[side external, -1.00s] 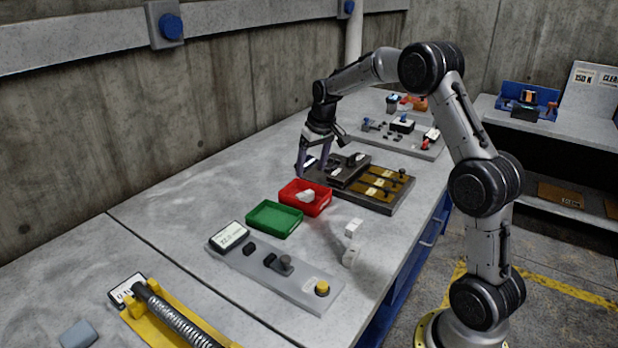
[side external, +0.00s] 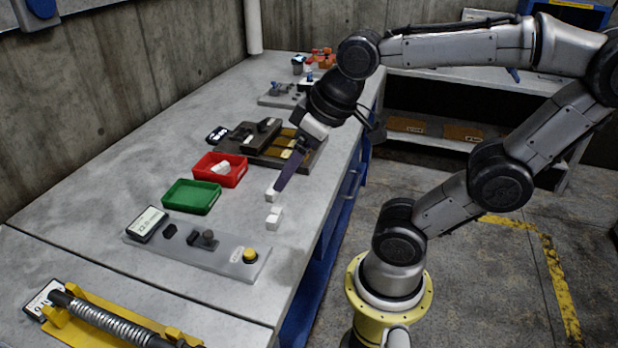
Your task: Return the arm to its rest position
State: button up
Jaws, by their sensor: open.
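My gripper (side external: 280,187) is open and points down over the grey bench, seen edge-on so that its fingers overlap. Its tips are close to a white block (side external: 270,195); I cannot tell whether they touch it. A second white block (side external: 274,219) stands nearer the camera. My arm reaches in from its yellow base at the right, with the elbow high at the upper right.
A red tray (side external: 241,177) holds white pieces; a green tray (side external: 191,205) looks empty. A grey panel (side external: 210,258) has a yellow button (side external: 249,255) and a display (side external: 147,224). A dark fixture (side external: 313,157) lies behind. Open floor lies right of the bench.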

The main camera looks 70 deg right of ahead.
jog(key=shift+s+a+f, duration=0.2)
jog(key=shift+s+f, duration=0.25)
jog(key=shift+s, duration=0.35)
jog(key=shift+s+a+f, duration=0.2)
jog(key=shift+s+f, duration=0.2)
jog(key=shift+s, duration=0.4)
